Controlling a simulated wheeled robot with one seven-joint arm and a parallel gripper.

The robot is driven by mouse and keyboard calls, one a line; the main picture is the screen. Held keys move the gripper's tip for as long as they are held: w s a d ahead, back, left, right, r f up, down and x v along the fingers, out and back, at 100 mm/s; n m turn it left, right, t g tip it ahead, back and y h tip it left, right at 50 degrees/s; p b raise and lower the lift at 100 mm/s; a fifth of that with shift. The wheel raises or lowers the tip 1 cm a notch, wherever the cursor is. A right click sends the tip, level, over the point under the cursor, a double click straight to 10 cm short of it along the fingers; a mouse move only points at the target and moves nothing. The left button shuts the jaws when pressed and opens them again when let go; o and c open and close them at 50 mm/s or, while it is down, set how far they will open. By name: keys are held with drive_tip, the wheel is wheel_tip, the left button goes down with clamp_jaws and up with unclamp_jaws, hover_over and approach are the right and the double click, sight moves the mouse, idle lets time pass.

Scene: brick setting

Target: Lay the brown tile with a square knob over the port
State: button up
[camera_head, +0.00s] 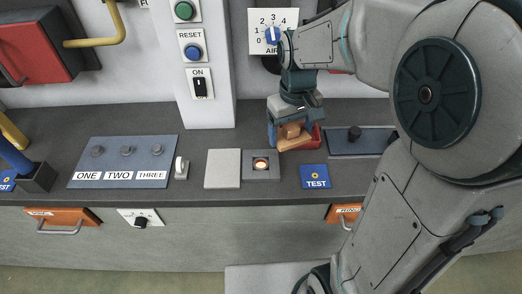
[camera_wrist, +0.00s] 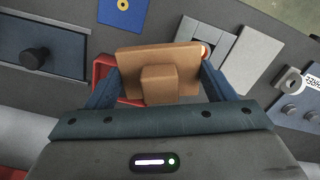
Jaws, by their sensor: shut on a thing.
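The brown tile (camera_head: 296,144) is in my gripper (camera_head: 289,136), held above the counter. In the wrist view the tile (camera_wrist: 130,62) is slightly tilted, with its square knob (camera_wrist: 160,84) facing the camera. The two blue fingers of my gripper (camera_wrist: 157,88) are at its left and right sides. The port (camera_head: 261,164) is a grey square plate with a glowing round opening, to the lower left of the tile in the head view and uncovered there. In the wrist view the port (camera_wrist: 187,31) shows beyond the tile, which partly hides it.
A plain light grey plate (camera_head: 222,169) lies just left of the port. A blue TEST plate (camera_head: 314,177) is at its right. A red tray (camera_head: 316,134) is behind the tile. A dark panel with a knob (camera_head: 355,134) is further right, and a ONE-TWO-THREE panel (camera_head: 123,161) at left.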

drive_tip(key=a+f, duration=0.1)
drive_tip(key=a, duration=0.1)
drive_tip(key=a+f, duration=0.3)
drive_tip(key=a, duration=0.2)
drive_tip(key=shift+f, duration=0.15)
wheel_tip(320, 180, down, 4)
drive_tip(key=shift+w+a+f+p, duration=0.1)
drive_tip(key=shift+p, duration=0.2)
drive_tip(key=shift+f+b, duration=0.55)
drive_tip(key=o, duration=1.1)
drive_tip(key=shift+r, duration=0.1)
drive_tip(key=shift+r, duration=0.1)
